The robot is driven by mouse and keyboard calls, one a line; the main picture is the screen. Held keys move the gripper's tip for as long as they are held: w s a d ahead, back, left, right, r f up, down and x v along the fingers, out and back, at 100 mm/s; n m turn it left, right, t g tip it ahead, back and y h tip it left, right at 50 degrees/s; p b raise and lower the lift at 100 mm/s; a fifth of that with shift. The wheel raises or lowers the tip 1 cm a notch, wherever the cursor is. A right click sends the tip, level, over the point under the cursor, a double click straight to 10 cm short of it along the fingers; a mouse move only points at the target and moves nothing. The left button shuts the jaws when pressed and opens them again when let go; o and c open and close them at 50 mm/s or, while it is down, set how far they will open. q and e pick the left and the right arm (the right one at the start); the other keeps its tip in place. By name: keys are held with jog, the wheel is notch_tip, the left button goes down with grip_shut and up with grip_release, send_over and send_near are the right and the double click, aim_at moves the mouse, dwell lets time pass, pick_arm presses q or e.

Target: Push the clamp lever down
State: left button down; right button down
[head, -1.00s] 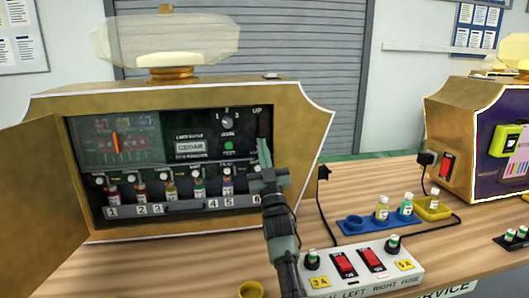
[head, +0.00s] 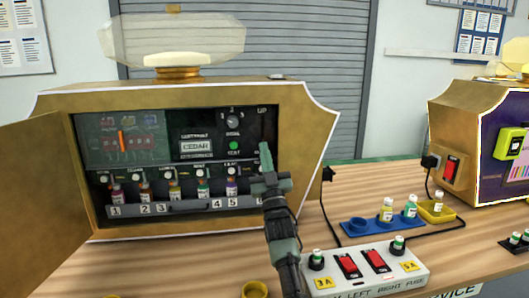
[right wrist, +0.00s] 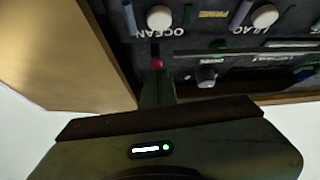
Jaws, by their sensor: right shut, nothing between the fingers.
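The open gold perfume machine (head: 300,150) stands on the left of the table, with a dark control panel inside. At the panel's upper right is the label UP (head: 262,110). A dark upright slot or lever (head: 262,128) lies below it; its exact position is hard to tell. My right gripper (head: 265,150) is shut and empty, pointing up just below that spot at the panel's right edge. In the right wrist view its fingers (right wrist: 157,88) reach toward the panel, with a small pink-red round thing (right wrist: 157,63) at their tip; contact cannot be told. My left gripper is out of view.
Several small bottles (head: 202,188) stand in a numbered rack low in the machine. Its door (head: 45,180) is swung open at the left. A white switch box (head: 410,278) and a blue tray (head: 356,225) with bottles lie to the right of my arm.

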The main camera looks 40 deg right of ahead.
jog(key=shift+w+d+f, duration=0.1)
jog(key=shift+f, duration=0.6)
jog(key=v, duration=0.7)
jog(key=shift+s+a+r, duration=0.25)
jog(key=shift+s+r, duration=0.1)
